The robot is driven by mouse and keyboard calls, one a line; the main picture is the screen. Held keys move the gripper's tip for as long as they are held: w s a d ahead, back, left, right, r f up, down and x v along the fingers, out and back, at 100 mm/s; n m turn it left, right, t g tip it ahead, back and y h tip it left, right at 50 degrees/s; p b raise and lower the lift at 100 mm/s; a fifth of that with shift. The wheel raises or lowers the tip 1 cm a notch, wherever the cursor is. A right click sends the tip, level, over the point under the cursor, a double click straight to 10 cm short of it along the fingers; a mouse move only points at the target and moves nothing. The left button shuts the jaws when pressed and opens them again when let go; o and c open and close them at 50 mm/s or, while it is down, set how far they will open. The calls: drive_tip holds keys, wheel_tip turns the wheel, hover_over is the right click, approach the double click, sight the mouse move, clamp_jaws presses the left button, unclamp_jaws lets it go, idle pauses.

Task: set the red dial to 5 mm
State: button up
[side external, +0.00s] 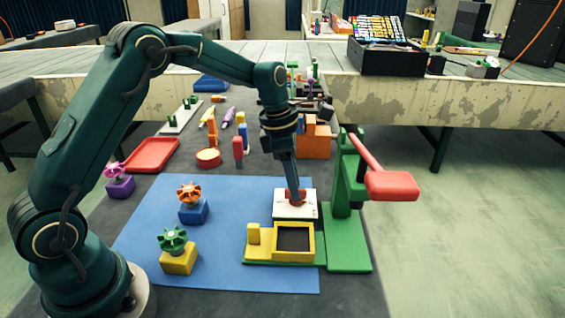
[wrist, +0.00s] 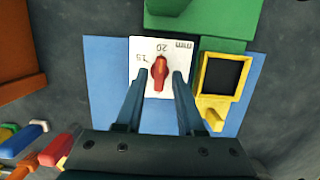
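The red dial (wrist: 159,72) sits on a white plate (wrist: 148,48) with dark markings. In the wrist view I read 20 above the dial, what looks like 15 at its upper left, and mm at the upper right. The dial's narrow end points up toward the 20. My gripper (wrist: 158,76) is open, with one finger on each side of the dial and gaps showing between. In the side view the gripper (side external: 294,188) points down at the dial (side external: 302,194) and partly hides it. The plate (side external: 296,211) stands behind a yellow tray.
The yellow tray (side external: 269,256) with a dark recess is close to the plate. A green stand (side external: 348,250) with a red lever (side external: 391,185) rises to the right. Orange (side external: 190,193) and green (side external: 172,240) handwheels stand on the left; the blue mat (side external: 228,225) between is clear.

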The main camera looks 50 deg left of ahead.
drive_tip(key=shift+r, duration=0.15)
drive_tip(key=shift+r, duration=1.35)
drive_tip(key=shift+s+a+r, duration=0.1)
drive_tip(key=shift+a+r, duration=0.05)
drive_tip(key=shift+r, duration=0.7)
drive_tip(key=shift+s+a+r, duration=0.1)
drive_tip(key=shift+s+r, duration=0.05)
drive_tip(key=shift+r, duration=0.75)
drive_tip(key=shift+s+a+r, duration=0.1)
drive_tip(key=shift+a+r, duration=0.05)
drive_tip(key=shift+r, duration=0.7)
